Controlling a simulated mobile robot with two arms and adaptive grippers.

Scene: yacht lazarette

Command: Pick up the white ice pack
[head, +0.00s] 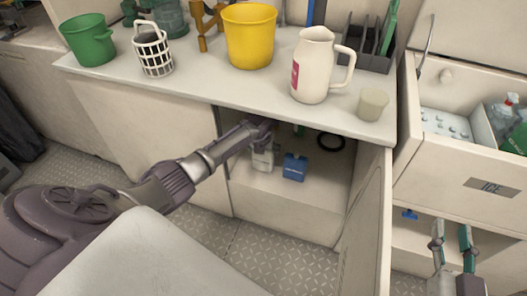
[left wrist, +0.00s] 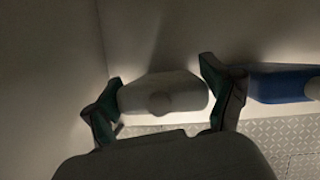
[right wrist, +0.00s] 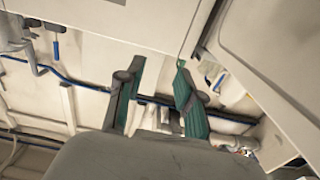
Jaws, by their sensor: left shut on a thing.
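The white ice pack (head: 262,160) is inside the open cupboard under the counter, beside a blue ice pack (head: 294,167). My left gripper (head: 261,142) reaches in from the left and is shut on the white ice pack from above. In the left wrist view the white ice pack (left wrist: 165,95), with a round cap, sits between the two fingers. The blue pack (left wrist: 282,83) is just right of them. I cannot tell whether the white pack touches the cupboard floor. My right gripper (head: 452,236) is open and empty at the lower right, below the drawer.
The counter (head: 215,88) above holds a green bucket (head: 88,40), a white basket (head: 153,52), a yellow bucket (head: 249,37), a pitcher (head: 315,68) and a cup (head: 372,104). A black ring (head: 331,142) lies deeper in the cupboard. The open drawer (head: 480,186) juts out at right.

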